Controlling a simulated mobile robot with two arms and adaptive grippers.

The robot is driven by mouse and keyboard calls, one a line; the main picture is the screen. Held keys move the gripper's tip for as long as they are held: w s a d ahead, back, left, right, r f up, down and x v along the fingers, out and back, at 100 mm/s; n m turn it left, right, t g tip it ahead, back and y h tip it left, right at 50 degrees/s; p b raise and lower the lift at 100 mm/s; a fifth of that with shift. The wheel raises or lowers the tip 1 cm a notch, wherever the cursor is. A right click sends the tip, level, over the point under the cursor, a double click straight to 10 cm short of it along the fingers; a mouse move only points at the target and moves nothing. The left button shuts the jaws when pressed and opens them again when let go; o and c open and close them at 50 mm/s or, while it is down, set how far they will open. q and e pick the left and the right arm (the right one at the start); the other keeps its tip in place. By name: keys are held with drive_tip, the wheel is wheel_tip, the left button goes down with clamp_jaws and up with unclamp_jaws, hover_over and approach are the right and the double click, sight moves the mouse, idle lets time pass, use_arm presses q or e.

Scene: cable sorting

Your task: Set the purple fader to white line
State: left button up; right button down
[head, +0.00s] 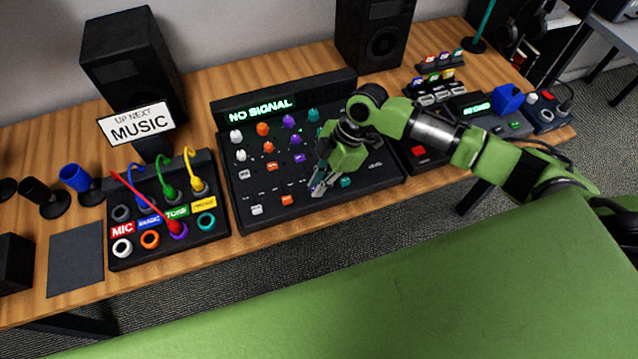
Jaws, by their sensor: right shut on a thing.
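The black mixer panel (238,222) has white, orange, purple and teal columns of controls. My right gripper (317,190) reaches down to the lower part of the purple column. It is shut on the purple fader, which its fingers mostly hide. The white line by this fader cannot be made out at this size. The white fader (257,210) and the orange fader (287,200) sit low on the panel to the left of the gripper. The teal fader (345,182) is just to its right. My left gripper is not in view.
A patch box (115,264) with coloured cables stands left of the mixer. Two black speakers (130,65) (375,35) and a MUSIC sign (138,125) stand behind. Small button boxes (435,95) crowd the right.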

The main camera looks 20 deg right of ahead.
sight(307, 180)
drive_tip(key=w+b, duration=0.1)
drive_tip(key=w, duration=0.3)
drive_tip(key=shift+w, duration=0.15)
drive_tip(key=c, duration=2.1)
unclamp_jaws()
drive_tip(key=v, duration=1.2)
